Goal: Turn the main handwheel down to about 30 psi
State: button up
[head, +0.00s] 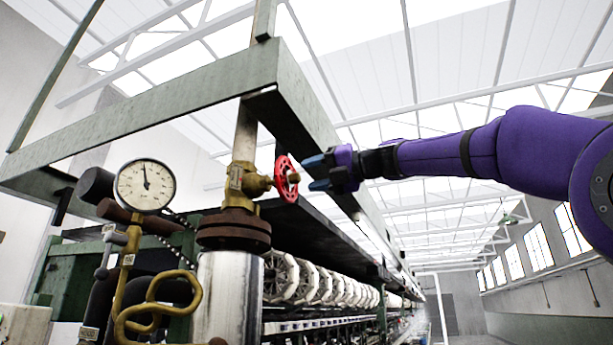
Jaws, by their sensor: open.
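The red main handwheel (287,179) sits on a brass valve (245,181) above a rusty flange, in the middle of the head view. My gripper (312,174) is at the right side of the wheel, its blue-tipped fingers open and pointing left toward it. The fingertips overlap or nearly meet the wheel's right edge in the picture; I cannot tell whether they touch. A round white pressure gauge (146,186) is on the left. Its dark needle points almost straight up; the numbers are too small to read.
A green steel frame (150,105) runs above and behind the valve. A shiny metal cylinder (226,295) stands below the flange. Curled brass pipes (155,310) are at lower left. A row of white reels (320,282) recedes behind. The space at right below my arm looks open.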

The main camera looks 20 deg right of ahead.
aim_at(291, 179)
jog(key=shift+s+d, duration=0.15)
jog(key=shift+s, duration=0.05)
jog(key=n, duration=0.3)
jog(key=shift+n, duration=0.4)
jog(key=n, duration=0.4)
jog(key=shift+n, duration=0.3)
jog(key=shift+x, duration=1.6)
jog(key=c, duration=0.8)
jog(key=m, duration=0.4)
jog(key=shift+d, duration=0.1)
jog(key=m, duration=0.5)
